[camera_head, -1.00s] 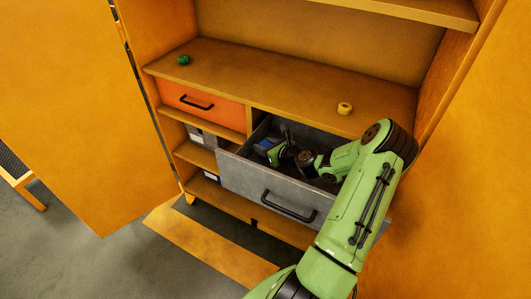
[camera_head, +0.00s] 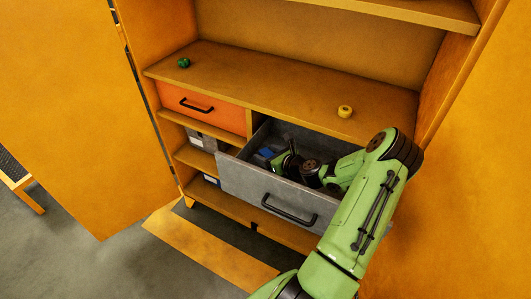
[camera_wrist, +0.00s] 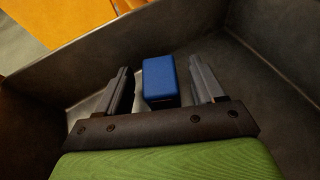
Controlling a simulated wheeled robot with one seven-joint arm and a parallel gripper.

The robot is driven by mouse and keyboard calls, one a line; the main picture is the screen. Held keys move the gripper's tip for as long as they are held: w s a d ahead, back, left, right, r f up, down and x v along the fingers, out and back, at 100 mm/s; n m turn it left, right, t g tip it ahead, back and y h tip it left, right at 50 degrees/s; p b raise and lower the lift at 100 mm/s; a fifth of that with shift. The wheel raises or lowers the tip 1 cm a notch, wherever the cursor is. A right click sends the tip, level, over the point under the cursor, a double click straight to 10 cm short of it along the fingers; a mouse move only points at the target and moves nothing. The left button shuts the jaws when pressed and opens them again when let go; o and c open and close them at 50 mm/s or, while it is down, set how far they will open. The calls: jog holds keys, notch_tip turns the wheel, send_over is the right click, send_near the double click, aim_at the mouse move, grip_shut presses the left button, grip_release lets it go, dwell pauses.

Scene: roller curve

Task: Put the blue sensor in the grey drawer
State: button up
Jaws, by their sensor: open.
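The grey drawer (camera_head: 252,181) is pulled open in the orange cabinet. The blue sensor (camera_wrist: 160,80) is inside the drawer; in the wrist view it stands between my two fingers, with a gap on each side. In the head view only a small blue part of the sensor (camera_head: 267,153) shows, near the drawer's left inner side. My gripper (camera_wrist: 162,88) is open and reaches down into the drawer. It also shows in the head view (camera_head: 282,158), partly hidden by the drawer's front and my arm.
A green object (camera_head: 183,62) and a yellow object (camera_head: 345,111) stand on the shelf above. A shut orange drawer (camera_head: 201,106) is at the left of the grey one. Grey boxes sit in the compartments below it. The drawer walls (camera_wrist: 262,65) stand close around my gripper.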

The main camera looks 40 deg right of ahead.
aim_at(270, 154)
jog(key=p+v, duration=0.1)
jog(key=v, duration=0.5)
jog(key=shift+r, duration=0.1)
jog(key=shift+w, duration=0.1)
